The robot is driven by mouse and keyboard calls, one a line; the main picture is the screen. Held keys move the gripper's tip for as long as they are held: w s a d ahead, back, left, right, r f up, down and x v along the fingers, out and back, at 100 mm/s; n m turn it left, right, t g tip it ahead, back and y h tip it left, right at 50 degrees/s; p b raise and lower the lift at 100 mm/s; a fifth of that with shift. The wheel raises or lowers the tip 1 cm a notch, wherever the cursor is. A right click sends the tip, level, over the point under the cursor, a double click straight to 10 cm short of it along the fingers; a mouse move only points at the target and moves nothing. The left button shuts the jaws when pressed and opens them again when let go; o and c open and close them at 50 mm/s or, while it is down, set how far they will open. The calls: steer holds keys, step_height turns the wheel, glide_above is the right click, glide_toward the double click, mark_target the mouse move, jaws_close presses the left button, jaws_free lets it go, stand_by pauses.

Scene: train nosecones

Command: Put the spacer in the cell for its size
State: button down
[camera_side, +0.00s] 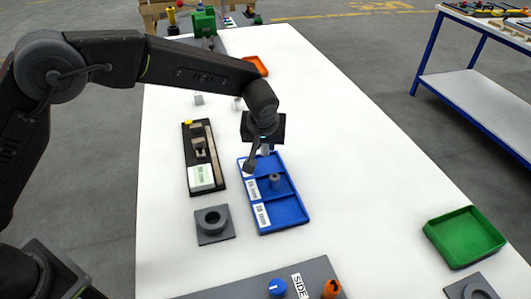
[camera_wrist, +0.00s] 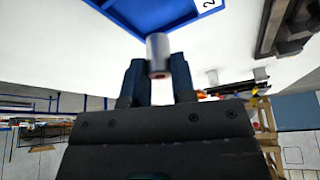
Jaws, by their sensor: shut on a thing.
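A light grey cylindrical spacer (camera_wrist: 157,52) is between my gripper's two dark fingers (camera_wrist: 157,75) in the wrist view. My gripper is shut on it. In the side view my gripper (camera_side: 264,148) is over the far end of the blue tray (camera_side: 287,219), and the held spacer is mostly hidden there. The tray has several cells in a row with white size labels along its left side. Another grey cylinder (camera_side: 275,181) stands in the middle cell. The near cell looks empty; the far cell is partly hidden by my gripper. The tray's edge also shows at the top of the wrist view (camera_wrist: 150,14).
Left of the tray is a black measuring fixture (camera_side: 203,155), with a grey block with a ring (camera_side: 213,222) nearer. Small grey pieces (camera_side: 198,99) and an orange tray (camera_side: 257,66) are farther back. A green bin (camera_side: 465,237) is at right. The white table between is clear.

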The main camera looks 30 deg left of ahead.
mark_target(265, 151)
steer(key=shift+d+f, duration=0.1)
steer(key=shift+f, duration=1.95)
steer(key=shift+f, duration=0.2)
steer(key=c, duration=0.9)
jaws_free()
steer(key=shift+c, duration=0.2)
steer(key=v, duration=1.2)
steer(key=shift+r, duration=0.2)
